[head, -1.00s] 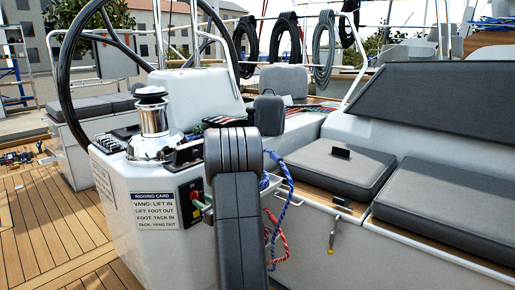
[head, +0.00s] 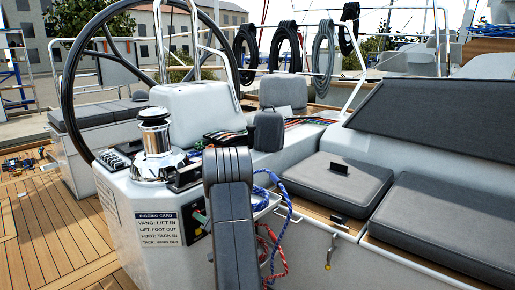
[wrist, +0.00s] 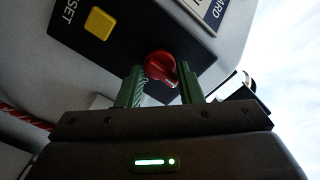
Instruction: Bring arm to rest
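My gripper (wrist: 160,82) shows in the wrist view with its two green fingers apart. A red knob (wrist: 160,64) on a dark panel (wrist: 120,35) lies between and just beyond the fingertips, with narrow gaps on both sides. Whether the fingers overlap the knob in depth is unclear. In the head view my grey arm stands upright in front of the white console (head: 150,235) and hides most of the gripper. A small green part of it shows left of the arm, by the dark panel (head: 193,226).
A yellow button (wrist: 99,23) sits on the panel. A chrome winch (head: 154,150) and steering wheel (head: 66,95) stand left. Blue and red ropes (head: 285,205) hang close right of my arm. Grey cushioned seats (head: 336,182) lie right. The wooden deck (head: 45,235) is mostly clear.

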